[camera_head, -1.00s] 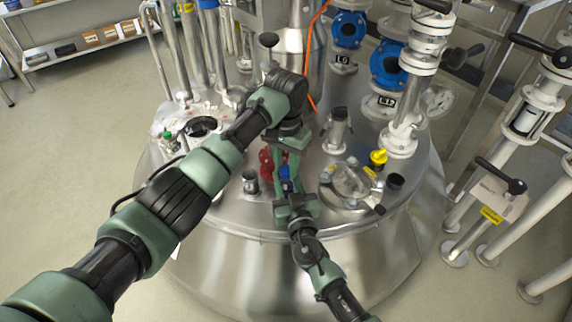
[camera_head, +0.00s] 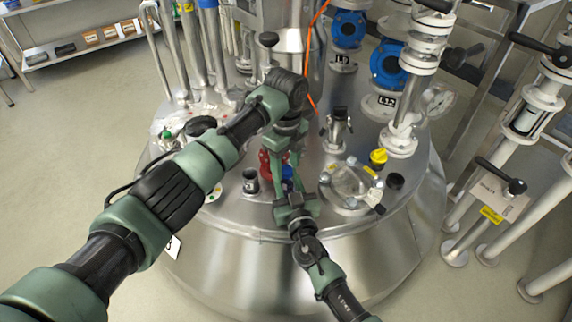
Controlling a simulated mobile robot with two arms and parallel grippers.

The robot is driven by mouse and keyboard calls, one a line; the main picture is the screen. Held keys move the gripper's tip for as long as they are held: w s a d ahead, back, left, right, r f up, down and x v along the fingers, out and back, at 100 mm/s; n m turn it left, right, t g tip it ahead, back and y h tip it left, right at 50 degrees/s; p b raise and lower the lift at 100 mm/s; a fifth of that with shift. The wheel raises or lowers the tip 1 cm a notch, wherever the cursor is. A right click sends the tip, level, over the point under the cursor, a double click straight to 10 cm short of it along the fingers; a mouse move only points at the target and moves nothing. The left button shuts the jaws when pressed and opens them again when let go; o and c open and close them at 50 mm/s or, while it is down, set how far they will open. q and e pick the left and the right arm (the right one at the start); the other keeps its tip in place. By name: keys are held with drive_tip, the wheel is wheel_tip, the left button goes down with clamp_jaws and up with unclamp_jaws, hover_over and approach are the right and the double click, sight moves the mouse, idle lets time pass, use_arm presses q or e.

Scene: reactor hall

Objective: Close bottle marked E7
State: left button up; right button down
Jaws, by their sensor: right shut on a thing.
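No E7 marking is legible in this view. A small blue object (camera_head: 288,185), possibly a bottle, shows between my two grippers, mostly hidden by them. My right gripper (camera_head: 289,193) reaches in from the lower right and is shut on it, low over the vessel lid. My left gripper (camera_head: 291,155) points down just above and behind it. The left fingertips are partly hidden, so I cannot tell whether they are open or touching the blue object. A red object (camera_head: 267,164) stands directly left of the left gripper.
The round steel vessel lid (camera_head: 235,208) carries a small dark-topped bottle or fitting (camera_head: 250,181), a glass sight port (camera_head: 350,186), a yellow cap (camera_head: 378,157) and a clamp fitting (camera_head: 337,130). Tall pipes and blue-flanged valves (camera_head: 388,65) rise behind.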

sight(288, 184)
use_arm(q)
drive_tip(key=shift+r, duration=0.1)
wheel_tip(288, 184, up, 12)
idle(0.7)
use_arm(e)
drive_tip(key=c, duration=0.9)
unclamp_jaws()
drive_tip(key=v, duration=0.7)
drive_tip(key=shift+s+d, duration=0.1)
drive_tip(key=shift+s, duration=0.3)
drive_tip(key=shift+f, duration=0.1)
